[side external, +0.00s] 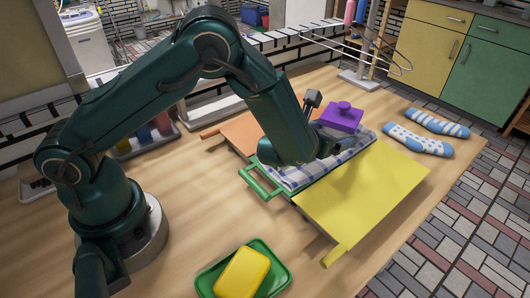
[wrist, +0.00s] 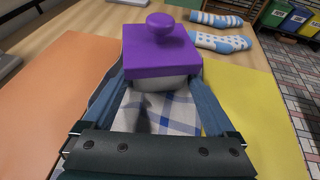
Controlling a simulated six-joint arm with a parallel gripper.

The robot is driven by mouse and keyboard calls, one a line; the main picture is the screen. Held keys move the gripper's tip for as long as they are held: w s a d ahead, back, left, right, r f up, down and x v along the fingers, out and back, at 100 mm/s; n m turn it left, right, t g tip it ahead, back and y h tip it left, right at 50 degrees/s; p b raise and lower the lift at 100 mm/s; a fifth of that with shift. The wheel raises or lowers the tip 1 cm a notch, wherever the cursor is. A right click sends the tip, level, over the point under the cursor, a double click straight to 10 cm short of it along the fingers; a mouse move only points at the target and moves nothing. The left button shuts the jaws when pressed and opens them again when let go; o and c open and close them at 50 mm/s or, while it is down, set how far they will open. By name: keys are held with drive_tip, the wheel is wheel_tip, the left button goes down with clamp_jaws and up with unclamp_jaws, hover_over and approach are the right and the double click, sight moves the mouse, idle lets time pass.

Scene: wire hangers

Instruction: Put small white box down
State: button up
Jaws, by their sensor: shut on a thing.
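The small white box (wrist: 165,84) has a purple lid with a round knob (wrist: 158,22). My gripper (wrist: 160,78) is shut on it, with one finger on each side below the lid. In the side view, the purple lid (side external: 342,117) shows past my gripper (side external: 327,142), over the far part of a blue-and-white checked cloth (side external: 298,176). The cloth also shows under the box in the wrist view (wrist: 172,112). The box is about upright. Most of its white body is hidden by the lid and fingers, and I cannot tell whether its base touches the cloth.
The cloth lies between an orange panel (side external: 242,131) and a yellow panel (side external: 370,200), with a green handle (side external: 260,184) in front. Two blue-and-white socks (side external: 418,139) lie behind right. A green tray (side external: 212,284) holds a yellow block (side external: 242,274) in front. A wire rack stands at the back.

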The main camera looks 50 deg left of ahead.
drive_tip(key=shift+f, duration=0.6)
drive_tip(key=c, duration=0.3)
drive_tip(key=shift+s+f, duration=0.1)
drive_tip(key=shift+f, duration=0.1)
drive_tip(key=shift+c, duration=0.2)
drive_tip(key=o, duration=1.4)
drive_tip(key=shift+a, duration=0.1)
